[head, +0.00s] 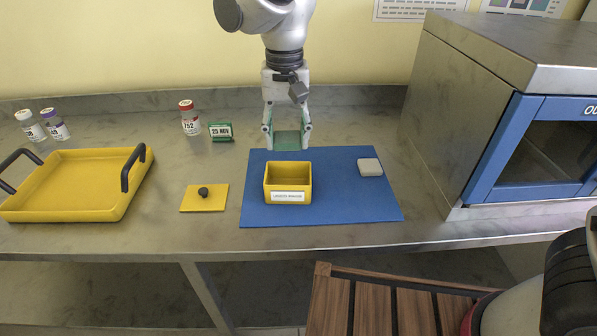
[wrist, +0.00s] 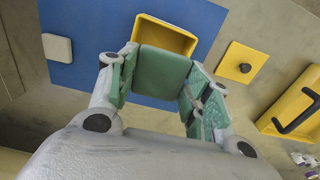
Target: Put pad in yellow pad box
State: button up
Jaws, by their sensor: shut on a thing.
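My gripper (head: 287,140) points down and is shut on a green square pad (head: 287,141). The pad also shows between the fingers in the wrist view (wrist: 162,73). The yellow pad box (head: 288,184) stands open-topped on the blue mat, with a white label on its front too small to read. In the head view the held pad is above and behind the box, apart from it. In the wrist view the pad and a finger cover part of the yellow box (wrist: 164,36). A white square block (head: 370,167) lies on the mat right of the box.
The blue mat (head: 340,205) lies on a grey bench. Left are a yellow plate with a dark knob (head: 204,197), a yellow tray with dark handles (head: 75,185), several vials and a green date block (head: 220,131). A blue-framed incubator (head: 535,150) stands right.

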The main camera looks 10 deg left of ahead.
aim_at(287, 137)
notch_tip(287, 137, down, 7)
dwell(0.3)
jog(key=shift+f, duration=0.6)
jog(key=o, duration=0.9)
jog(key=shift+r, duration=0.15)
notch_tip(287, 137, up, 13)
